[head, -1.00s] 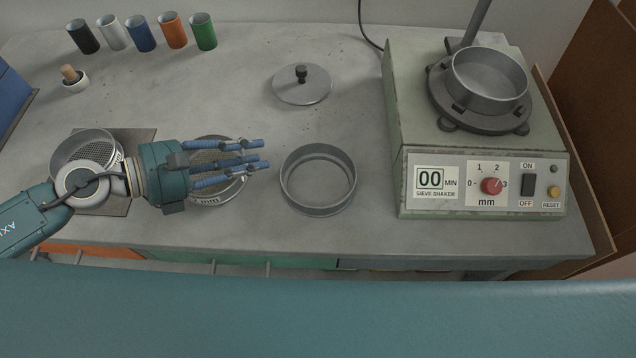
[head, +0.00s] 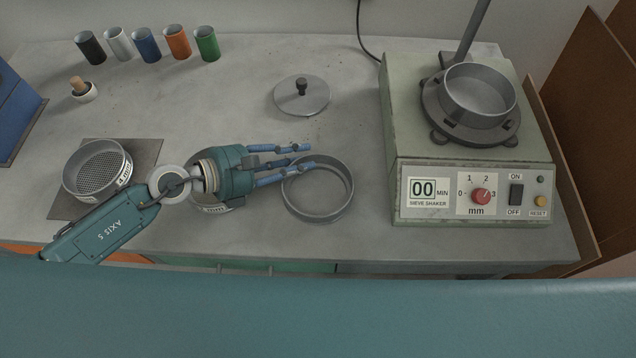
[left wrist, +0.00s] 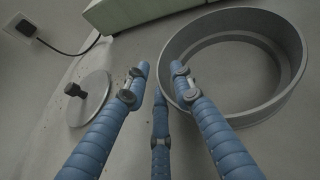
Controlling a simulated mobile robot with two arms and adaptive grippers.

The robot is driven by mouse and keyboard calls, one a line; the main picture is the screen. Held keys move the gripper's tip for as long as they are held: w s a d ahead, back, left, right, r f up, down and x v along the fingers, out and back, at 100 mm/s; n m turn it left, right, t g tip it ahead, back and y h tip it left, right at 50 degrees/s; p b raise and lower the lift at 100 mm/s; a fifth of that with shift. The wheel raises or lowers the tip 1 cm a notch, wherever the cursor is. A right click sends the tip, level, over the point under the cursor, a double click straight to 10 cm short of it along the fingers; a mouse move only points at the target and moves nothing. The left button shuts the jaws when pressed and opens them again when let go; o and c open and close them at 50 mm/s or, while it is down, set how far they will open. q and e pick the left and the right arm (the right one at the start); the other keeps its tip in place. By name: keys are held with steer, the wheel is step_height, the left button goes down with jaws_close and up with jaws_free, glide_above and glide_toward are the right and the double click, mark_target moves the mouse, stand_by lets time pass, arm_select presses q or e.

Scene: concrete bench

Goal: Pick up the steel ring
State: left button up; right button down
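My right gripper is not in view.
The sieve shaker (head: 405,140) carries a grey pan (head: 478,98). A knobbed lid (head: 310,98) lies behind the ring. A mesh sieve (head: 97,170) sits on a dark mat at left; another (head: 212,209) is mostly hidden under my gripper. Several coloured cups (head: 147,45) stand at the back.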

arm_select(q)
steer(key=shift+c, duration=0.5)
jaws_close()
